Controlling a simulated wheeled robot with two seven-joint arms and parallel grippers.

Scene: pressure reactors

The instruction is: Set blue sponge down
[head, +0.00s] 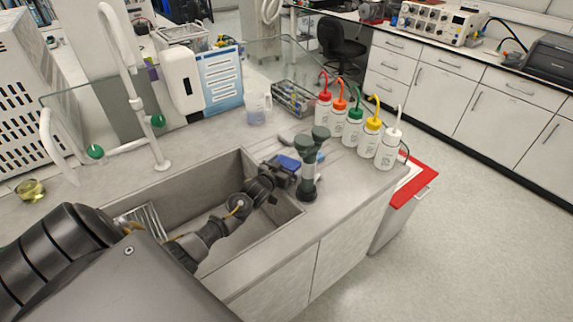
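My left arm reaches in from the lower left across the sink, and my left gripper (286,174) is at the sink's far right corner. A small blue sponge (289,162) shows right at the gripper's end, low over the counter (345,185). The fingers are dark and small here, so I cannot tell whether they close on the sponge or whether it touches the counter. My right gripper is not in view.
A dark green-topped upright fixture (308,170) stands just right of the gripper, with a small light-blue thing partly hidden behind it. Several wash bottles (353,127) line the counter behind. A wire basket (293,97) and a clear jug (258,108) stand farther back. The sink (222,180) is open below my arm.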

